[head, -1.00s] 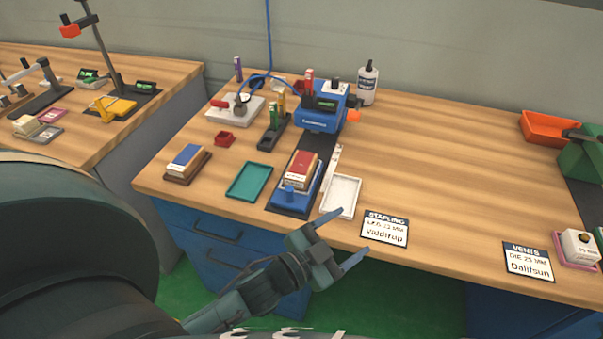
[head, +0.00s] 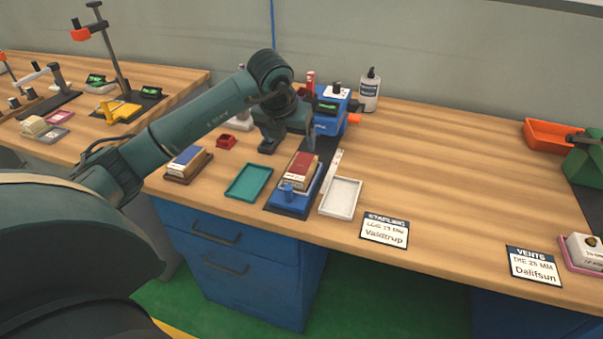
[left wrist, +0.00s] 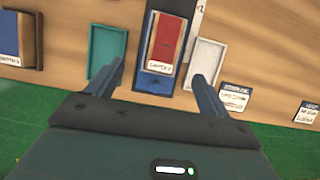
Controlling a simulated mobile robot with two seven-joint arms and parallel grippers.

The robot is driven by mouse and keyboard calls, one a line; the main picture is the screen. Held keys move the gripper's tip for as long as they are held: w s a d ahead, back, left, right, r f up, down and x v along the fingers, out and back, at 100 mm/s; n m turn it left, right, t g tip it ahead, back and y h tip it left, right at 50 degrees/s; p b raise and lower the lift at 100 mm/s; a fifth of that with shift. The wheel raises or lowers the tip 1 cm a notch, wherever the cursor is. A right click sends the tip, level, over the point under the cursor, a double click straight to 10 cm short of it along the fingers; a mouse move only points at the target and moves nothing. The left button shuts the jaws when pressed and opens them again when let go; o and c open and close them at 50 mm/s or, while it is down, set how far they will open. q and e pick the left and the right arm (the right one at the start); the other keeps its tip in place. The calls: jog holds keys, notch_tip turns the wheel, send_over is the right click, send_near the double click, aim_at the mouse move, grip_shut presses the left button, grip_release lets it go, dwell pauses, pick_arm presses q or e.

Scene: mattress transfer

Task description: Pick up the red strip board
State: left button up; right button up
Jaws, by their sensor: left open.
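The red strip board (head: 303,165) is a red-topped block with a white label at its near end. It sits on a blue fixture (head: 289,197) on a dark mat, and it also shows in the left wrist view (left wrist: 167,38). My left gripper (head: 290,142) is open and empty, above the table just behind the board in the head view. In the left wrist view its fingers (left wrist: 155,78) stand apart, one on each side of the board's line, with the board beyond them. I see no contact. My right gripper is not in view.
A teal tray (head: 248,182) lies left of the fixture and a white tray (head: 341,196) right of it. A blue-topped block (head: 186,162) sits farther left. A blue machine (head: 332,108) and a bottle (head: 370,90) stand behind. The table's right middle is clear.

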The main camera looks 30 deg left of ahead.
pick_arm(q)
send_over(300, 167)
jog(key=s, duration=0.2)
notch_tip(300, 167, down, 7)
jog(key=shift+s+r, duration=0.1)
jog(key=x, duration=0.3)
jog(key=p+x, duration=0.1)
jog(key=x, duration=0.1)
jog(key=shift+d, duration=0.3)
jog(key=c, duration=1.1)
